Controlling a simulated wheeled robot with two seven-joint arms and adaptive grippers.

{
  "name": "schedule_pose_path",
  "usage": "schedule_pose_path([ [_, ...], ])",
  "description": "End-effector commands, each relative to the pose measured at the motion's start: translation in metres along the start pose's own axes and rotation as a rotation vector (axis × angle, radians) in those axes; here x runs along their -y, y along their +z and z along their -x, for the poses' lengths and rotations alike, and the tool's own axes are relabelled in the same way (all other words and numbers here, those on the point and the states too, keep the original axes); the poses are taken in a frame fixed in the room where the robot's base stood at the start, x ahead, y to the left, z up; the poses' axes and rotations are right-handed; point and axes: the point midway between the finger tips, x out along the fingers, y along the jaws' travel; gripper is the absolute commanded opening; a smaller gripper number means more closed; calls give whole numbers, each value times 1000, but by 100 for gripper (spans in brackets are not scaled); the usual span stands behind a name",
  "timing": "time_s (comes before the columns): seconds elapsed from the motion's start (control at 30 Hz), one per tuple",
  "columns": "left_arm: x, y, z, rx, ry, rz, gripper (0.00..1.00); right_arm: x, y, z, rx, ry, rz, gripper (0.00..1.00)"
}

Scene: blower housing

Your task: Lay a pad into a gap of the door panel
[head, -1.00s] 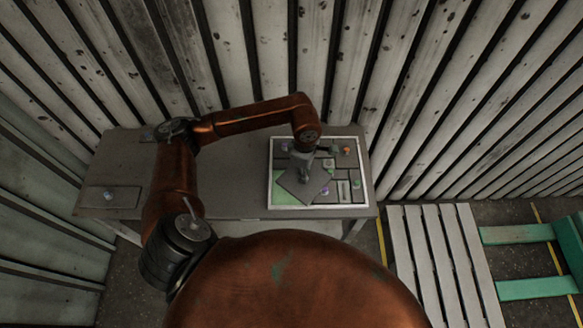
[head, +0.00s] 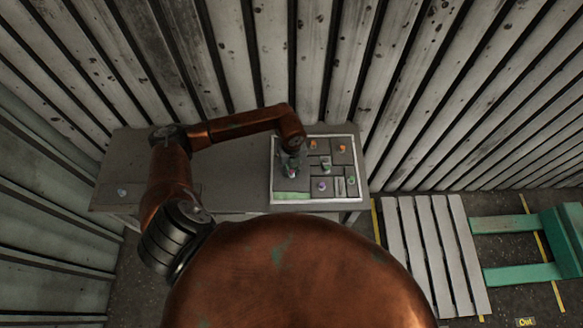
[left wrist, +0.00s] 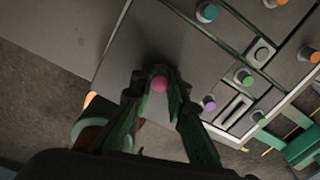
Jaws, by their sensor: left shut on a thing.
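The door panel (head: 357,190) is a pale-rimmed tray on the table, filled with grey pads that carry coloured knobs. My left gripper (head: 291,170) is over its left part. In the left wrist view the gripper (left wrist: 159,86) is shut on the pink knob (left wrist: 160,82) of a large grey pad (left wrist: 150,35). The pad lies roughly in line with the panel's sides, over its left, green-floored area. A green strip (head: 291,196) shows along the front. I cannot tell whether the pad is seated or just above the floor. My right gripper is not in view.
Other knobs stand close to the right, among them a purple one (left wrist: 208,103) and a green one (left wrist: 244,78). Another grey pad with a knob (head: 122,193) lies at the table's left. The middle of the table (head: 235,190) is clear. A slatted pallet (head: 430,250) is on the floor.

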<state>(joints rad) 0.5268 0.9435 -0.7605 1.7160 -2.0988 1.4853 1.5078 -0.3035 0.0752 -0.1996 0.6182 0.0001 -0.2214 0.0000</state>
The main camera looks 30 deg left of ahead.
Motion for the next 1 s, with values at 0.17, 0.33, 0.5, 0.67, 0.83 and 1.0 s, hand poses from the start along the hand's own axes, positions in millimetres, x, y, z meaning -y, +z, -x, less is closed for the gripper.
schedule_pose_path([
  [0.17,-1,0,-4,0,0,52,0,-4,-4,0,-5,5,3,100],
  [0.33,-1,0,-15,0,0,51,0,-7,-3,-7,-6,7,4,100],
  [0.5,-1,0,-31,-1,1,50,0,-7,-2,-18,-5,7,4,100],
  [0.67,-1,0,-45,0,1,48,0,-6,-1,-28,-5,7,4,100],
  [0.83,-1,0,-51,0,0,48,0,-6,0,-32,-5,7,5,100],
  [1.0,0,0,-50,0,0,48,0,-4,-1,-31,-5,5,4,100],
])
